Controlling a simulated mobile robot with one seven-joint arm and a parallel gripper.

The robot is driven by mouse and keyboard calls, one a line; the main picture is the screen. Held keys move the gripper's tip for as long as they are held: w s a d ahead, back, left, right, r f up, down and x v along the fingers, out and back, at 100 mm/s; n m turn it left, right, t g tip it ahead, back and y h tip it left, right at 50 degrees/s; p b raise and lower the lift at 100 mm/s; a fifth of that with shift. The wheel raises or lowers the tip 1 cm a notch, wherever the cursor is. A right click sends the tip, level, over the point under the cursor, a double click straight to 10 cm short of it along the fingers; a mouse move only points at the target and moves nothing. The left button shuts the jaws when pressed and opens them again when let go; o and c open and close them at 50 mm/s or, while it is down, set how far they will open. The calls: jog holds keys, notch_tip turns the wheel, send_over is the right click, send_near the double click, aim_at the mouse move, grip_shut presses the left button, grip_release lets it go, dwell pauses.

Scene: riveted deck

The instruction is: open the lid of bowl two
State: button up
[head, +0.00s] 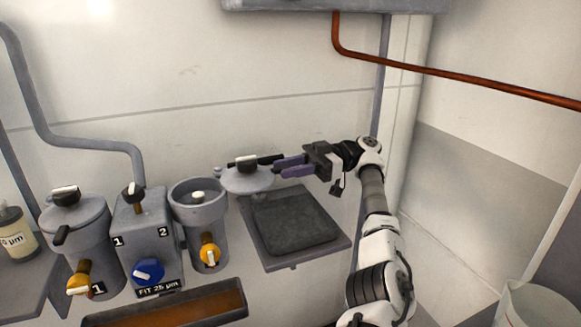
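Bowl two (200,229) is a grey pot with a yellow tap at its front. Its top is open, and a pale knob shows inside. Its lid (246,183), grey with a black-and-white knob on top, is swung aside to the right of the rim and lies roughly level behind the dark pad. A black handle (269,159) points right from the lid. My gripper (278,167), with purple fingers, is just right of the lid, with its tips beside the handle. I cannot tell whether the fingers touch the handle or how far apart they are.
Bowl one (88,247) stands at the left with its lid on. A grey box (148,229) with a blue knob stands between the bowls. A tray with a dark pad (342,243) lies below my gripper. A brown trough (168,309) is in front. A copper pipe (450,76) crosses the wall.

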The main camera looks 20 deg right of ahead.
jog(key=shift+o, duration=0.3)
jog(key=shift+r, duration=0.15)
notch_tip(320, 180, up, 20)
jog(key=p, duration=1.1)
